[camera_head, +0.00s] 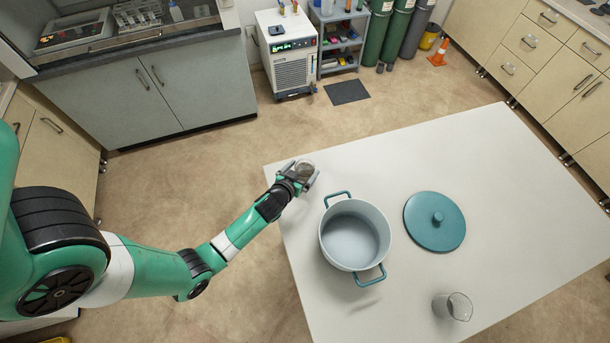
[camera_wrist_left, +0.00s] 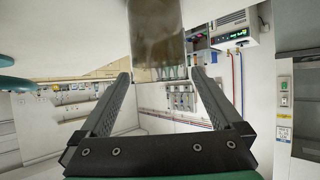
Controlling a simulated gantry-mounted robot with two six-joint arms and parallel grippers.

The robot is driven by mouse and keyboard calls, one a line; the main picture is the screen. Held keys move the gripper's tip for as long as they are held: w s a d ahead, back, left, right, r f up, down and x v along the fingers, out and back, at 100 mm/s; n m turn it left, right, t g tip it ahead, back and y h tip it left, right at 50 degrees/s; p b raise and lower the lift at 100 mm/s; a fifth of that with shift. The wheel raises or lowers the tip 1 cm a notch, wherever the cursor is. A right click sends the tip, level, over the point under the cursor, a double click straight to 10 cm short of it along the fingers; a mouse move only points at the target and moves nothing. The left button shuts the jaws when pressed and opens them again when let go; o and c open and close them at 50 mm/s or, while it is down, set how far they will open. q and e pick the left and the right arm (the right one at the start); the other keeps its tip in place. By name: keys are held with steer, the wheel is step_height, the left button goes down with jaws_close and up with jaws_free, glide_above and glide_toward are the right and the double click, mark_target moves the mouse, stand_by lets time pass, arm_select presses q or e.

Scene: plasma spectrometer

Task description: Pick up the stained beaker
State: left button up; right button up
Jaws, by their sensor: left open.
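The stained beaker (camera_head: 306,169) stands near the far left corner of the white table in the head view, partly hidden by my left gripper (camera_head: 300,178). In the left wrist view the beaker (camera_wrist_left: 157,40) is brownish and murky glass, seen upside down. My left gripper (camera_wrist_left: 161,74) is open, with its fingertips to either side of the beaker's outline. I cannot tell how deep the beaker sits between the fingers. My right gripper is not in view. A second, clear beaker (camera_head: 453,306) stands near the table's front edge.
A pale pot (camera_head: 356,234) with teal handles stands right of the gripper on the white table (camera_head: 480,160). Its teal lid (camera_head: 434,222) lies beside it. The table's far right is clear. Cabinets, a chiller (camera_head: 290,50) and gas cylinders stand behind.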

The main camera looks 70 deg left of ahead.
arm_select(q)
jaws_close()
stand_by(0.5)
steer(key=shift+r+p, duration=0.3)
steer(key=shift+r, duration=0.35)
steer(key=s+d+r+p, duration=0.4)
steer(key=s+d+r, duration=0.4)
steer(key=d+r, duration=0.3)
steer(key=shift+s+r, duration=0.3)
steer(key=shift+r, duration=0.05)
